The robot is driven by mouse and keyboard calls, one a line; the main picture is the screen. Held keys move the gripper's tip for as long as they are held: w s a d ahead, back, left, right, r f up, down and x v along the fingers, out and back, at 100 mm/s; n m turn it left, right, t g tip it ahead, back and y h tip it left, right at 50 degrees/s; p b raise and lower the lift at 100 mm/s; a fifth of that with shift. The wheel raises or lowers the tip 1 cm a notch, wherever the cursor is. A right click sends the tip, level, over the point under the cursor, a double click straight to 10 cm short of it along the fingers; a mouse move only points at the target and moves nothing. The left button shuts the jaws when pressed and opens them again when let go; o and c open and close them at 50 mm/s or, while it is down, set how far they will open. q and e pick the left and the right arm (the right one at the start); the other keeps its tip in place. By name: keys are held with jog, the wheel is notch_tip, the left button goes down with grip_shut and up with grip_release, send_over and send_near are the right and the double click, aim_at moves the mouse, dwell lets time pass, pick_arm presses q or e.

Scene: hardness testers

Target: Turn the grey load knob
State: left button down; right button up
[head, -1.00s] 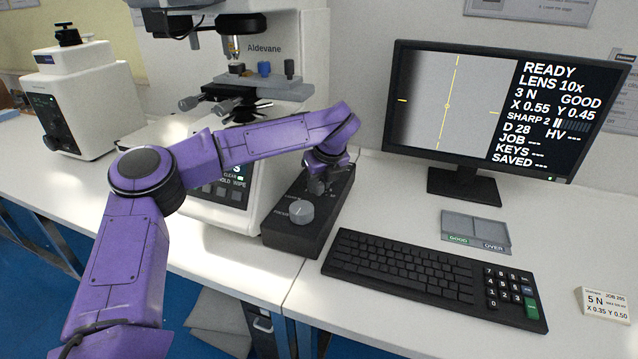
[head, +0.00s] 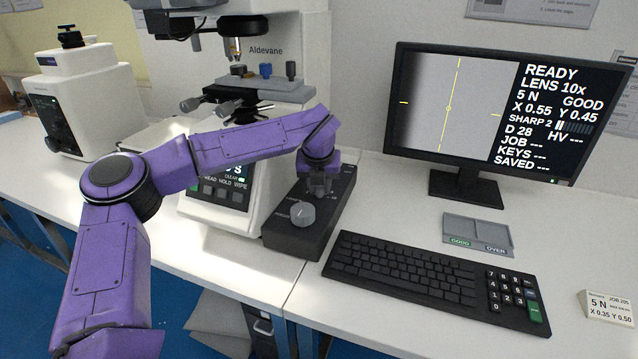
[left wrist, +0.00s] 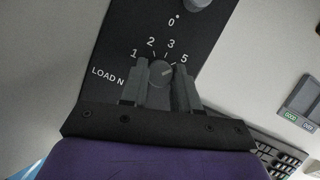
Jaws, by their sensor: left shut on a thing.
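My left gripper (left wrist: 161,82) is shut on the knob, one finger on each side. In the head view my left gripper (head: 320,190) points down at the dark control box (head: 290,238) and hides the load knob. The monitor (head: 490,110) reads 5 N, X 0.55, Y 0.45. My right gripper is not in view.
A second grey knob (head: 301,213) sits nearer on the same box. The white Aldevane tester (head: 285,70) stands close behind my left arm. A keyboard (head: 430,282), a grey tray (head: 478,224) and a job card (head: 606,307) reading 5 N lie to the right.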

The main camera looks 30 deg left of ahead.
aim_at(319, 203)
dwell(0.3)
pick_arm(q)
jog(key=c, duration=0.8)
grip_release()
jog(key=shift+s+r, duration=0.1)
jog(key=v, duration=0.5)
jog(key=shift+r, duration=0.1)
jog(key=s+d+b, duration=0.1)
jog(key=s+d, duration=0.1)
jog(key=s, duration=0.1)
jog(key=s+d+b, duration=0.1)
jog(key=s+d, duration=0.1)
jog(key=s, duration=0.2)
jog(key=s+d, duration=0.2)
jog(key=s, duration=0.1)
jog(key=shift+s+f+b, duration=0.2)
jog(key=shift+b, duration=0.2)
jog(key=shift+a, duration=0.1)
